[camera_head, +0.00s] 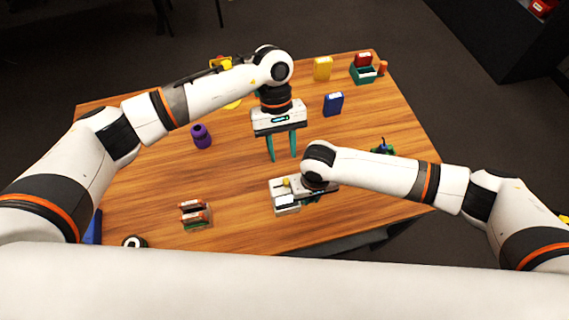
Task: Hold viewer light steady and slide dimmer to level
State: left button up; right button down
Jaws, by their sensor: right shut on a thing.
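A pale, boxy device with a small yellow knob, which looks like the viewer light (287,206), is at the front middle of the table. My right gripper (300,193) is over this device and shut on it. The wrist above hides most of the jaws, so the exact grip place and any dimmer slider cannot be made out. My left gripper (282,158) is behind the device, pointing down with its two teal fingers apart and nothing between them. It is clear of the device.
The wooden table (160,180) also holds a purple bottle (201,136), a blue box (333,104), a yellow box (322,68), a teal bin (363,74) with a red item, and a small rack (195,213) at front left. The table's left middle is clear.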

pick_arm(q)
jog(key=shift+v, duration=1.8)
jog(key=s+d+v, duration=0.1)
jog(key=v, duration=0.9)
jog(key=shift+a+r, duration=0.4)
jog(key=shift+r, duration=0.2)
pick_arm(e)
jog(key=c, duration=1.3)
grip_release()
jog(key=shift+o, duration=0.2)
